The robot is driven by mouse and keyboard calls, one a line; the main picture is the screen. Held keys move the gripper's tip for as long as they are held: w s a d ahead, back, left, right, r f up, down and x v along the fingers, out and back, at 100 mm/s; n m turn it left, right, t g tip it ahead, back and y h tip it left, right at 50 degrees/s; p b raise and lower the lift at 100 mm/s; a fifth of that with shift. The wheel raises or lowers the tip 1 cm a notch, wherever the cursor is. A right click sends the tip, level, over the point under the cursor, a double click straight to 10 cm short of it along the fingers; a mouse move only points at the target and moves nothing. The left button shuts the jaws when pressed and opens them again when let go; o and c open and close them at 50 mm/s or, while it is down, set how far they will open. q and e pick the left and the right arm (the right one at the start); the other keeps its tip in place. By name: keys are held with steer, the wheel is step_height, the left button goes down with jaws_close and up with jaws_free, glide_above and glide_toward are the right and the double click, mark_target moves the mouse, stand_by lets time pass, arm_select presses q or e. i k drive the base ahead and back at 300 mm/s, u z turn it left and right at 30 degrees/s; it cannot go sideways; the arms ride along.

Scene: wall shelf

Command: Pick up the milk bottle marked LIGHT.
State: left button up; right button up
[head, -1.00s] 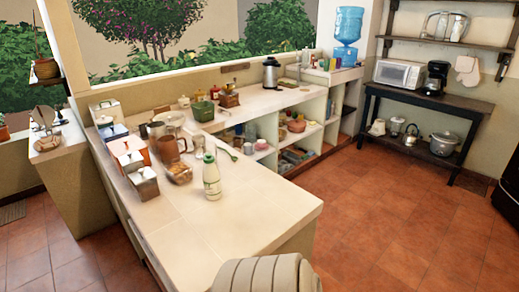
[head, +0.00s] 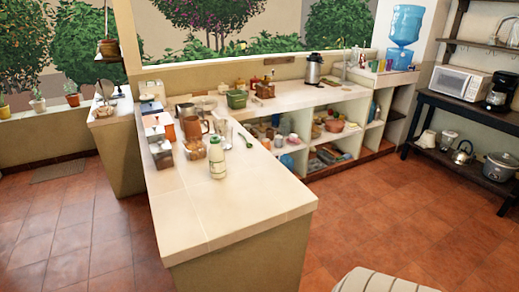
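A white milk bottle with a green cap (head: 217,160) stands upright on the pale counter (head: 226,208), near the middle of its top. A mark shows on its front, but it is too small to read. No other bottle like it is clear on the counter. Neither of my grippers is in the head view.
Metal canisters (head: 161,154), brown jugs (head: 193,128) and a bag of brown food (head: 194,149) crowd the counter behind and left of the bottle. The counter's near part is bare. A cream ribbed object (head: 380,281) shows at the bottom edge. Tiled floor (head: 70,225) is open on both sides.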

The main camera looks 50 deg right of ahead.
mark_target(216, 155)
steer(key=z, duration=2.05)
